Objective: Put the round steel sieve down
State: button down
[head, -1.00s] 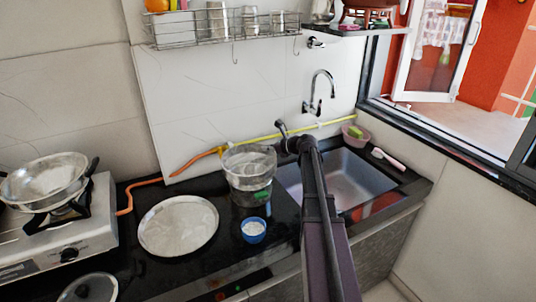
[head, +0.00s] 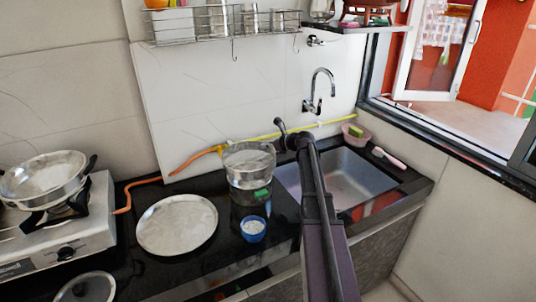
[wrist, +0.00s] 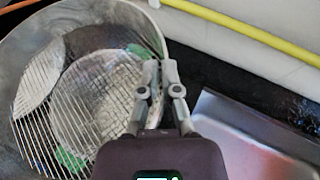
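The round steel sieve (head: 249,157) is in the middle of the head view, left of the sink, at the back of the black counter. In the wrist view the sieve (wrist: 85,85) fills the left side, with thin parallel wires across its round opening and green patches showing through. My gripper (wrist: 161,72) has its two grey fingertips close together at the sieve's right rim, and they look shut on it. In the head view my gripper (head: 283,130) is dark and small beside the rim. I cannot tell whether the sieve's underside touches anything below it.
A round steel plate (head: 177,224) lies left of the sieve, and a small blue bowl (head: 253,228) stands in front. The sink (head: 340,183) is to the right. A yellow hose (head: 300,130) runs along the wall. The stove (head: 85,225) bears a steel pan at the left.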

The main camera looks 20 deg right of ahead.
aim_at(270, 150)
jog(key=shift+f+b, duration=0.75)
jog(key=shift+f, duration=0.3)
jog(key=shift+f+b, duration=0.6)
jog(key=c, duration=0.8)
grip_release()
jog(key=shift+r, duration=0.15)
jog(key=shift+r+p, duration=0.6)
jog(key=shift+p, duration=0.15)
jog(key=p+v, duration=0.4)
jog(key=v, duration=0.8)
jog(key=shift+f, duration=0.2)
jog(key=shift+s, duration=0.1)
